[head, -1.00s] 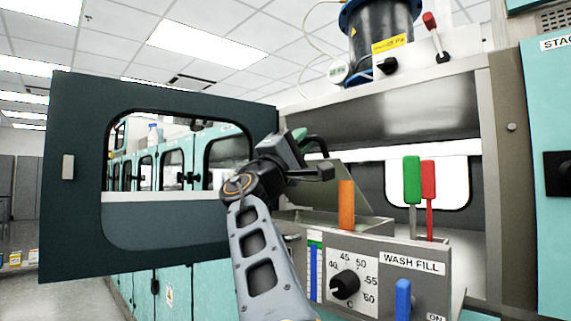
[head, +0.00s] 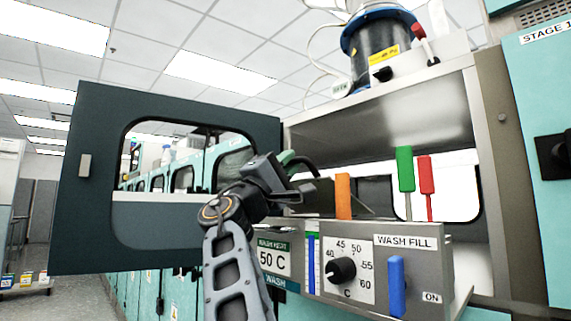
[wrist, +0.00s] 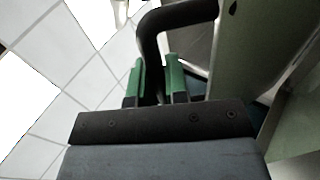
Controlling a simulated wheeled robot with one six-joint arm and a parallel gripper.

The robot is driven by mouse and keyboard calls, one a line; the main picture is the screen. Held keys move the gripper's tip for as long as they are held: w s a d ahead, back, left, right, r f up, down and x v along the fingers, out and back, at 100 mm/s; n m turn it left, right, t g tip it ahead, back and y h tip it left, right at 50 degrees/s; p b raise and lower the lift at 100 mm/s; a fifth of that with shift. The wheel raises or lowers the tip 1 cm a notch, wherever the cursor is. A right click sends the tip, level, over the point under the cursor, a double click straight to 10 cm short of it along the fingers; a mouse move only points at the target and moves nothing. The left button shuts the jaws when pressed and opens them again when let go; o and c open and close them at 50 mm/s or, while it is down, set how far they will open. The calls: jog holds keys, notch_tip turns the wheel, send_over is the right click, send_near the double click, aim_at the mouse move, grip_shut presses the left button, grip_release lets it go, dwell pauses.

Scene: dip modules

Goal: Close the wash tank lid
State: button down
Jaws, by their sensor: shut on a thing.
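My gripper (head: 285,172) is at the wash tank, left of the orange handle. In the wrist view its green fingertips (wrist: 158,82) are closed around a dark curved handle (wrist: 178,16). The wash tank lid shows as a grey-green panel (wrist: 262,45) at the right of the wrist view. In the head view the lid (head: 318,194) is a dark tilted panel behind the control box, partly hidden by my gripper. The lid looks raised; its exact angle is unclear.
Green (head: 405,170) and red (head: 425,175) handles stand behind. An open dark door (head: 85,225) with a window spans the left.

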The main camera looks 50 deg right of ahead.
jog(key=c, duration=1.1)
grip_release()
jog(key=shift+c, duration=0.2)
jog(key=b+v, duration=0.2)
jog(key=v, duration=1.1)
jog(key=shift+a+f+b, duration=0.25)
jog(key=shift+a+b, duration=0.05)
jog(key=shift+w, duration=0.1)
jog(key=shift+r, duration=0.1)
